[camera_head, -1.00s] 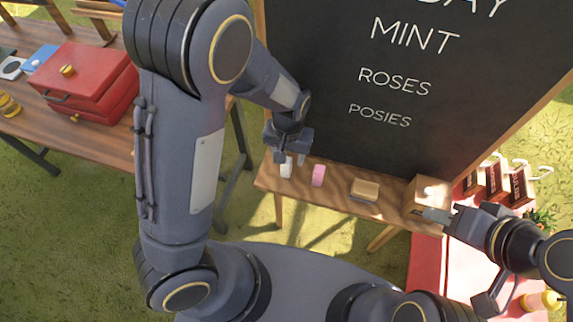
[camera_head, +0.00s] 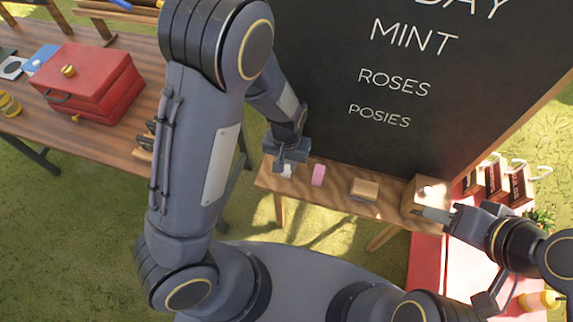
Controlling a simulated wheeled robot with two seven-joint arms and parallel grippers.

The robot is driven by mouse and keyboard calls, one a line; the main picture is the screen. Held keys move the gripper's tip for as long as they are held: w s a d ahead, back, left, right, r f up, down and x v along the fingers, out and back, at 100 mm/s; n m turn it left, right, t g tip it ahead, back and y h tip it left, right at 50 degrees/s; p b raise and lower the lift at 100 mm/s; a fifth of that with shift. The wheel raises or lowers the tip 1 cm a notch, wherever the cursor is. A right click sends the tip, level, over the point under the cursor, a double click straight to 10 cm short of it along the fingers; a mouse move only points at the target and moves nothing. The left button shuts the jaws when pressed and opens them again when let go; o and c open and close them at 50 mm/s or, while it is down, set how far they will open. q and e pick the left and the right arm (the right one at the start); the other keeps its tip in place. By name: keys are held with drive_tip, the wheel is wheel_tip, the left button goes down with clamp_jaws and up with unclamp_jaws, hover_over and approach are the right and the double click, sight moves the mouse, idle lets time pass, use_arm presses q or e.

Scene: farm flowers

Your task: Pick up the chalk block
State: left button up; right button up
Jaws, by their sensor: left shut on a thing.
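A white chalk block (camera_head: 287,171) shows just below my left gripper (camera_head: 285,162), at the left end of the small wooden shelf (camera_head: 333,199) under the chalkboard. My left gripper is shut on this block; its fingers hide the upper part. I cannot tell whether the block still touches the shelf. A pink chalk block (camera_head: 318,175) stands upright on the shelf just right of the gripper, apart from it. My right gripper (camera_head: 434,214) is at the shelf's right end, in front of a small wooden box (camera_head: 421,193); its jaws are too unclear to read.
A wooden eraser (camera_head: 364,189) lies on the shelf between the pink block and the box. The chalkboard (camera_head: 340,80) rises directly behind the shelf. A table with a red toolbox (camera_head: 85,85) stands at left, and dark boxes (camera_head: 496,183) stand at right.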

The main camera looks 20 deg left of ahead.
use_arm(q)
drive_tip(key=shift+r, duration=0.1)
drive_tip(key=shift+r, duration=0.3)
wheel_tip(320, 180, up, 2)
drive_tip(key=shift+w+r, duration=0.1)
drive_tip(key=d+r+b, duration=0.2)
drive_tip(key=d+r, duration=0.8)
drive_tip(key=d, duration=0.4)
drive_tip(key=shift+s, duration=0.3)
